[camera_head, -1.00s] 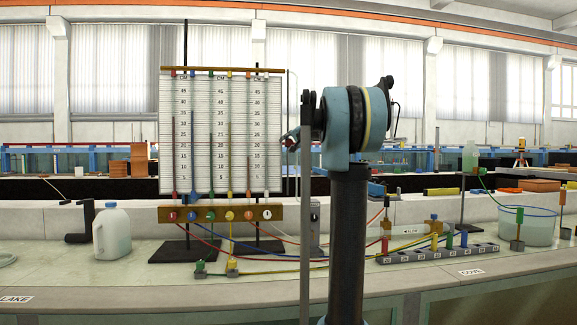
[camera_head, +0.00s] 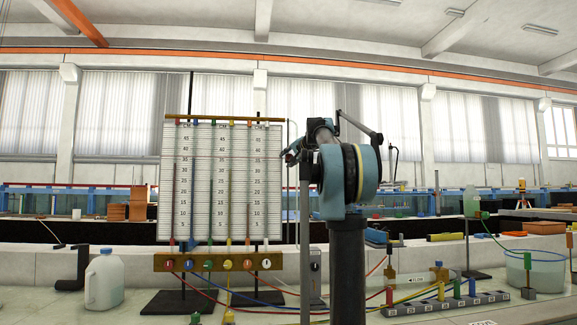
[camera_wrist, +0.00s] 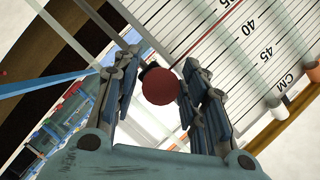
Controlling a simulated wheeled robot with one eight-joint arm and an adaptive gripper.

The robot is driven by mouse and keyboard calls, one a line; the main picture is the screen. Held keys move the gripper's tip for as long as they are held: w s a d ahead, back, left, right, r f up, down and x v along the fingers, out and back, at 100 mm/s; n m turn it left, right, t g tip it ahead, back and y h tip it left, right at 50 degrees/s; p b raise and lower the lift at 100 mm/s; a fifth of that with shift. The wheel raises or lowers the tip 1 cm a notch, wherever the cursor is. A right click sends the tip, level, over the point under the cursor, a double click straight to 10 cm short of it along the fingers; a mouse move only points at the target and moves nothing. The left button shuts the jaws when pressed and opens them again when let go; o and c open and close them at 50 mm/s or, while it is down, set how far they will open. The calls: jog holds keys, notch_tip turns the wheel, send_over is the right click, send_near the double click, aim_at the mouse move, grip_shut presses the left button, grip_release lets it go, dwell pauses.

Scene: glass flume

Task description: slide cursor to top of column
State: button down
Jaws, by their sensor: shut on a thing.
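The manometer board (camera_head: 203,215) stands left of my arm in the head view, with upright scales and several thin tubes. The cursor shows as a thin red line across the board, at about the 35 to 40 marks; its round red knob (camera_wrist: 160,88) is between my fingers in the wrist view. My gripper (camera_head: 293,155) is shut on that knob at the board's right edge. It also shows in the wrist view (camera_wrist: 164,72). A dark red column (camera_head: 175,195) fills the leftmost tube to slightly below the cursor line. Exact levels in the other tubes are too small to tell.
A white jug (camera_head: 104,283) stands left of the board. Coloured hoses run across the bench from the wooden valve bar (camera_head: 217,262). A grey block with coloured fittings (camera_head: 445,303) and a clear basin (camera_head: 545,272) are on the right.

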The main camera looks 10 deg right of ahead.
jog(key=c, duration=1.2)
grip_release()
jog(key=shift+d, duration=0.1)
jog(key=shift+c, duration=0.2)
jog(key=v, duration=1.1)
jog(key=shift+s, duration=0.35)
jog(key=shift+d, duration=0.15)
